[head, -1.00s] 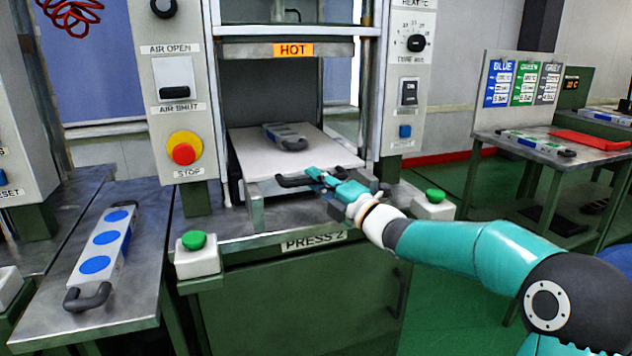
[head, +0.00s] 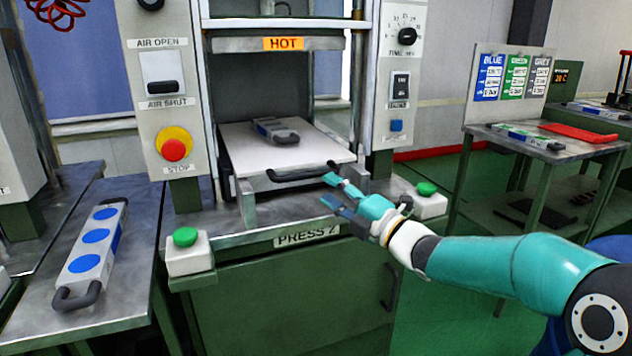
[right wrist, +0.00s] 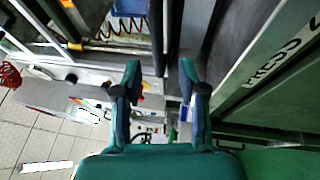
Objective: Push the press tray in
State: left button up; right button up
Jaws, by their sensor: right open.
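The press tray (head: 285,148) is a pale flat plate in the press opening in the head view, with a dark handle (head: 300,173) along its front edge. A grey mould (head: 277,130) with a dark grip lies on it. My right gripper (head: 328,190) is open and empty, just in front of and right of the handle, apart from it. Its open fingers also show in the right wrist view (right wrist: 158,75). My left gripper is not in view.
Green buttons (head: 186,237) and (head: 427,188) stand at both front corners of the press. A mould with blue discs (head: 95,240) lies on the left bench. A side table (head: 545,150) stands at the right. The HOT platen (head: 285,44) is above the tray.

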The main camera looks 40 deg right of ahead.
jog(key=shift+v, duration=2.15)
